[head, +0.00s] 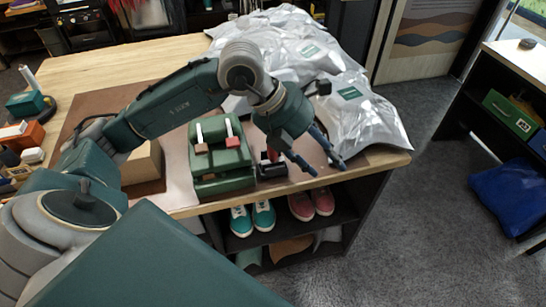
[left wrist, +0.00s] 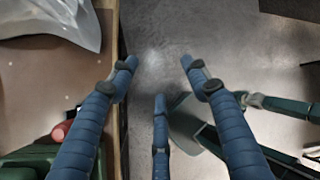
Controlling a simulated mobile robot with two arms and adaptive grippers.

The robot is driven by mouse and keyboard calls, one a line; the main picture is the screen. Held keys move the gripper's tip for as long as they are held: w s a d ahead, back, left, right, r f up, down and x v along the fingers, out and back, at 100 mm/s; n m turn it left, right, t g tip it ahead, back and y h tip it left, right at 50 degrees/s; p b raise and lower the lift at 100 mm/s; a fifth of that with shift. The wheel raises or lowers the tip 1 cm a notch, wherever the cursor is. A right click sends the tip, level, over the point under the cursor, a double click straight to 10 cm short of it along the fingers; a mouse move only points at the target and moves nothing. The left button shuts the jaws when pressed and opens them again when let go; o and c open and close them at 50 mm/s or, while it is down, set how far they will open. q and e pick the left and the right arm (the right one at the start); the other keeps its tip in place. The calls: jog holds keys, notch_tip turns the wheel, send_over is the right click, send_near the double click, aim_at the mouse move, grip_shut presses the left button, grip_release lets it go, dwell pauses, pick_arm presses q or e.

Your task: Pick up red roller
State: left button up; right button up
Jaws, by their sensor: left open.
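The red roller (head: 266,156) is small and partly hidden behind my left gripper in the head view. It stands by a black piece on the table, just right of the green caddy (head: 222,182). A red rounded end (left wrist: 61,131), probably the roller, shows at the left of the left wrist view, outside the fingers. My left gripper (head: 326,167) is open and empty, with blue fingers spread downward near the table's front right edge. In the left wrist view the gripper (left wrist: 159,66) has only grey floor between its fingertips. My right gripper is not in view.
Silvery bags (head: 365,110) cover the table's back right. A cardboard box (head: 143,163) sits left of the caddy. Teal shoes (head: 253,218) and pink shoes (head: 311,203) stand on the shelf below. Grey floor (head: 430,220) is clear right of the table.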

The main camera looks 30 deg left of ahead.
pick_arm(q)
jog(key=w+a+n+y, duration=0.1)
jog(key=a+n+y, duration=0.35)
jog(key=a, duration=1.15)
jog(key=m+y+p, duration=0.2)
send_over(273, 155)
jog(key=f, duration=0.1)
jog(key=a+f, duration=0.1)
jog(key=f, duration=0.1)
jog(key=shift+f, duration=0.2)
jog(key=x, duration=0.1)
jog(key=p+x, duration=0.1)
jog(key=x, duration=0.1)
jog(key=p+x, duration=0.1)
jog(key=shift+s+d+f, duration=0.15)
jog(key=shift+s+f, duration=0.1)
jog(key=shift+f, duration=0.15)
jog(key=shift+w+f+t+p, duration=0.25)
jog(key=shift+f+t+p, duration=0.05)
jog(key=shift+f, duration=0.2)
jog(key=c, duration=1.1)
